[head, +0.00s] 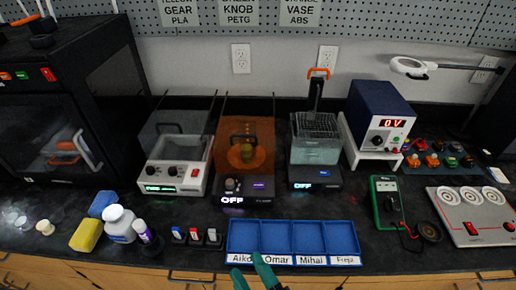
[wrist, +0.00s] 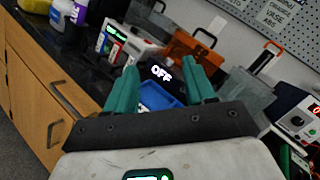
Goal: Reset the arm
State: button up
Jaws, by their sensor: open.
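My gripper (head: 251,272) has green fingers. In the head view they show at the bottom edge, just in front of the blue sorting tray. In the wrist view my gripper (wrist: 162,85) has its two fingers spread apart with nothing between them. The blue tray (head: 291,222) has several empty compartments labelled Aiko, Omar, Mihai and a last name that is hard to read. Part of the tray (wrist: 158,98) shows between the fingers in the wrist view. The rest of my arm is out of the head view.
Behind the tray stand a white device (head: 175,178), an orange device (head: 245,160), a clear tank (head: 315,150) and a power supply (head: 380,120). A yellow sponge (head: 86,235), bottles and small cartridges lie left. A green multimeter (head: 387,200) and a knob panel (head: 472,213) lie right.

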jog(key=s+d+f+n+g+h, duration=0.25)
jog(key=d+f+n+g, duration=0.35)
jog(key=n, duration=0.4)
jog(key=s+d+f+n+g+h, duration=0.2)
jog(key=s+d+f+n+g, duration=0.25)
jog(key=d+n, duration=0.4)
jog(key=s+d+n+g+h, duration=0.1)
jog(key=s+d+g+h, duration=0.1)
jog(key=s+d, duration=0.2)
jog(key=s+d+n+g+h, duration=0.2)
jog(key=s+d, duration=0.3)
jog(key=d, duration=0.5)
jog(key=shift+d+f+g+h, duration=0.2)
jog(key=shift+f+g+h, duration=0.25)
jog(key=shift+g+h, duration=0.3)
